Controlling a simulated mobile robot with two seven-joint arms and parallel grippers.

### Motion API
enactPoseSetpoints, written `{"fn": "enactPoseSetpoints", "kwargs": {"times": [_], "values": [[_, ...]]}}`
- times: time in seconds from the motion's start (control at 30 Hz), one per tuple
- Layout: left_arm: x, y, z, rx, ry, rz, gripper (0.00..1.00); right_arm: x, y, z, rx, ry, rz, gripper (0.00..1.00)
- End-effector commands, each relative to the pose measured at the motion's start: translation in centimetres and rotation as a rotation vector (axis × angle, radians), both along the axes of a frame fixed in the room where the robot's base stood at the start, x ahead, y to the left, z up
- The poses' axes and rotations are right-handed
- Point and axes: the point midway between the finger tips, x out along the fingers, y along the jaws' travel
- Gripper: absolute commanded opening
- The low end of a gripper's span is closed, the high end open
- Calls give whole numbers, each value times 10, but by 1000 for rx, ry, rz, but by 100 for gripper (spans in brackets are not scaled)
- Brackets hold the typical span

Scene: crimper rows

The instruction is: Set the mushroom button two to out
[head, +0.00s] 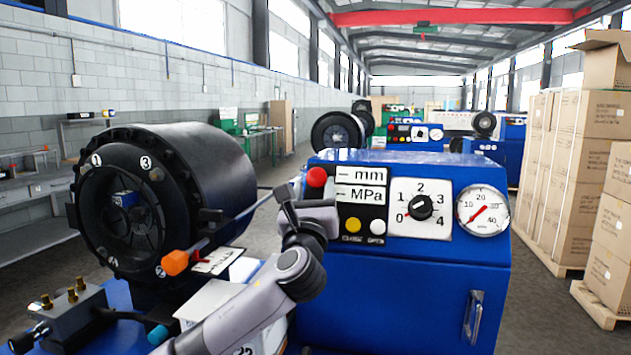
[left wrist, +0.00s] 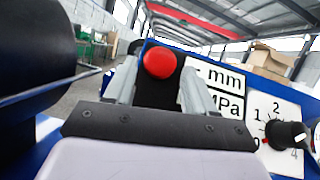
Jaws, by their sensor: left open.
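A red mushroom button (head: 317,177) is on the top left of the blue machine's control panel, and it also shows in the left wrist view (left wrist: 160,62). I see no number on it, and whether it is pressed in or out I cannot tell. My left gripper (head: 297,186) is just left of the button in the head view. In the left wrist view my left gripper (left wrist: 160,78) is open, with the button showing between and beyond its two fingers. Nothing is held, and I cannot tell whether a finger touches it. My right gripper is not in view.
The panel also has display labels (head: 361,174), yellow (head: 352,225) and white (head: 377,227) buttons, a rotary knob (head: 421,207) and a gauge (head: 483,211). A black crimper head (head: 190,175) stands left. Cartons (head: 570,170) are stacked right. Similar machines stand behind.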

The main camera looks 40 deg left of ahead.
Motion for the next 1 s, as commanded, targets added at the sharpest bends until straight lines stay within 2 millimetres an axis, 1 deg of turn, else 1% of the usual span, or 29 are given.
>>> {"fn": "enactPoseSetpoints", "kwargs": {"times": [0.03, 0.2, 0.53, 0.57, 0.6, 0.67, 0.7, 0.73, 0.87, 1.0], "values": [[5, 4, 4, 0, 0, 0, 55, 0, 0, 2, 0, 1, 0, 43], [15, 11, 8, -1, 1, 0, 55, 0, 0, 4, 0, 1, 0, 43], [17, 13, 8, 0, 0, -1, 55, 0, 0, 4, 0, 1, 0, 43], [17, 13, 8, 0, 0, -1, 51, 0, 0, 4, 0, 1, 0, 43], [17, 12, 8, 0, 0, -1, 38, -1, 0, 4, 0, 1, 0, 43], [17, 12, 8, 0, 0, -1, 19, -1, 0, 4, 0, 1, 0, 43], [17, 12, 8, 0, 0, -1, 6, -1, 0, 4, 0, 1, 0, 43], [17, 12, 8, 0, 0, -1, 0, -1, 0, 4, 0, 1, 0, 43], [17, 12, 10, 0, 0, -1, 0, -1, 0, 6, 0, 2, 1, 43], [15, 11, 15, 0, 1, -1, 0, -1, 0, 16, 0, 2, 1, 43]]}}
